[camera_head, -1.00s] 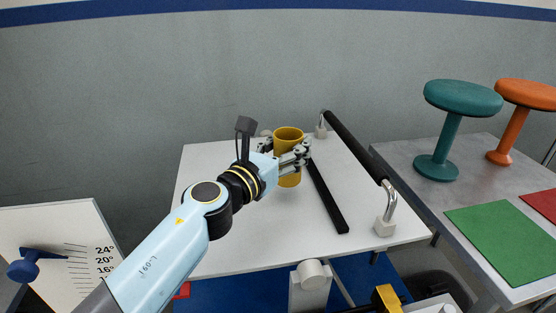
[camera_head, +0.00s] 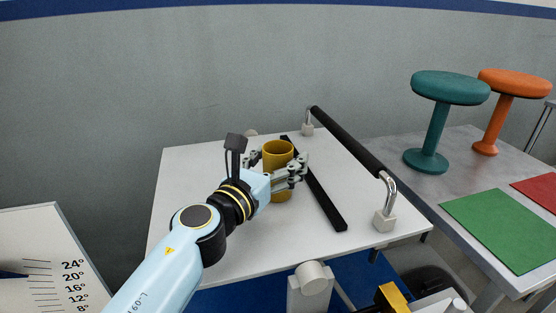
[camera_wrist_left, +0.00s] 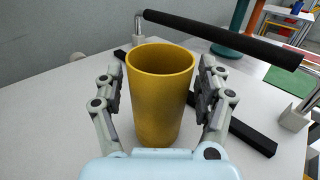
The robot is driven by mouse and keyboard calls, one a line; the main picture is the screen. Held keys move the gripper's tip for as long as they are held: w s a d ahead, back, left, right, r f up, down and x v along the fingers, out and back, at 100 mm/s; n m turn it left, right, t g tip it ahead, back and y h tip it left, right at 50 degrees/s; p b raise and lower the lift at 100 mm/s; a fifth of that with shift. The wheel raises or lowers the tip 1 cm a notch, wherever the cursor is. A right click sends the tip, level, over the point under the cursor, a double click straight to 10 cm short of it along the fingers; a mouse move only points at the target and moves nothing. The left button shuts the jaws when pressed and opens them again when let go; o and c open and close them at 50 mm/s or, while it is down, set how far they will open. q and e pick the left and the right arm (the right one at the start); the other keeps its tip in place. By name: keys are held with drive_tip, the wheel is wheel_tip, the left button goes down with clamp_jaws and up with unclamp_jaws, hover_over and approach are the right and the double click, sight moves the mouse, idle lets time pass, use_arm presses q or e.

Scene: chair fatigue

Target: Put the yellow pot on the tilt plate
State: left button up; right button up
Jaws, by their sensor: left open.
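The yellow pot (camera_head: 277,151) stands upright on the white tilt plate (camera_head: 190,178), left of a black strip. In the left wrist view the pot (camera_wrist_left: 160,105) is between the two fingers of my left gripper (camera_wrist_left: 160,90), with a gap visible on each side. My left gripper (camera_head: 277,172) is open around the pot in the head view, and its fingers hide part of the pot's lower side. The tilt plate also shows in the left wrist view (camera_wrist_left: 50,130). My right gripper is not in view.
A black strip (camera_head: 325,200) lies on the plate, and a black padded bar (camera_head: 345,140) runs along its right side. A grey table at right holds a teal stool (camera_head: 428,160), an orange stool (camera_head: 487,147), a green mat (camera_head: 500,225) and a red mat. An angle scale (camera_head: 40,280) is at lower left.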

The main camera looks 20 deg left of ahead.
use_arm(q)
drive_tip(key=shift+r, duration=0.1)
drive_tip(key=shift+s, duration=0.2)
drive_tip(key=s, duration=0.3)
drive_tip(key=s+a, duration=0.1)
drive_tip(key=s, duration=0.3)
drive_tip(key=s+a+b, duration=0.1)
drive_tip(key=s, duration=0.3)
drive_tip(key=shift+s+a, duration=0.15)
drive_tip(key=shift+r, duration=0.1)
